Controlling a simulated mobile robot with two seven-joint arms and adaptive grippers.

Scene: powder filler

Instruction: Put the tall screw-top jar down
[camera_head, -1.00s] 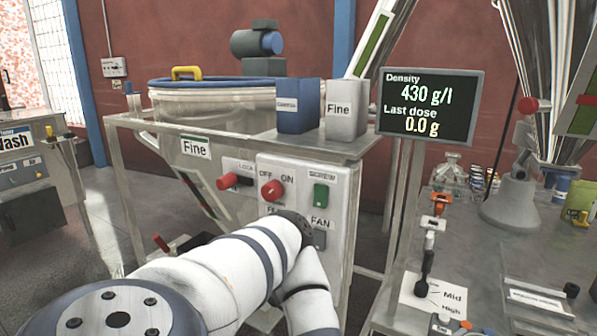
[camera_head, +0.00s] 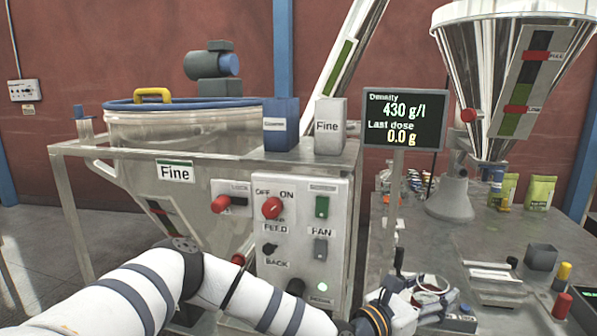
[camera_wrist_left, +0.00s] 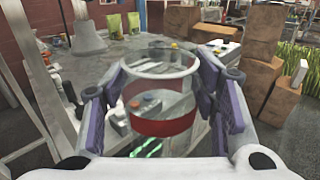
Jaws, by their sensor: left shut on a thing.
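The tall screw-top jar (camera_wrist_left: 163,124) is clear, with a round rim toward the camera and a red band lower down. In the left wrist view it sits between the two purple-padded fingers of my left gripper (camera_wrist_left: 160,105), which is shut on it. The steel table (camera_wrist_left: 112,72) shows behind and through it; I cannot tell whether the jar's base touches the table. In the head view my left gripper (camera_head: 428,298) is at the bottom, over the near left part of the table, and the jar is hard to make out there. My right gripper is out of view.
A switch panel (camera_head: 300,235) and the fine hopper (camera_head: 150,135) stand left of the gripper. The display (camera_head: 403,120) stands behind it. Boxes (camera_wrist_left: 262,80) show in the wrist view.

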